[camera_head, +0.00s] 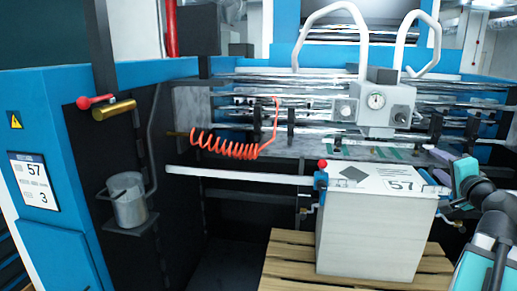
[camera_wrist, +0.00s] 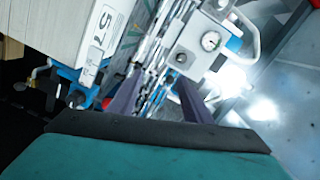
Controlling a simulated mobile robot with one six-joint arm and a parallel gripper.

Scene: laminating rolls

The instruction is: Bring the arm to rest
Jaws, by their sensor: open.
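My gripper (camera_wrist: 160,98) shows in the wrist view as two dark purple fingers set apart, with nothing seen between them. In the head view my gripper (camera_head: 448,158) is at the right, beside and slightly above the right edge of the paper stack (camera_head: 367,235). My arm enters from the lower right corner. The stack is a tall white block with a printed sheet marked 57 on top. The stack also shows in the wrist view (camera_wrist: 50,30), to the left of the fingers. Whether the gripper touches the stack cannot be told.
The stack stands on a wooden pallet (camera_head: 287,262). Behind it is a blue machine with metal rollers and a gauge box (camera_head: 385,105) with two white hoses. A red coiled hose (camera_head: 225,147) hangs in front. A metal can (camera_head: 130,208) sits on a small shelf at left.

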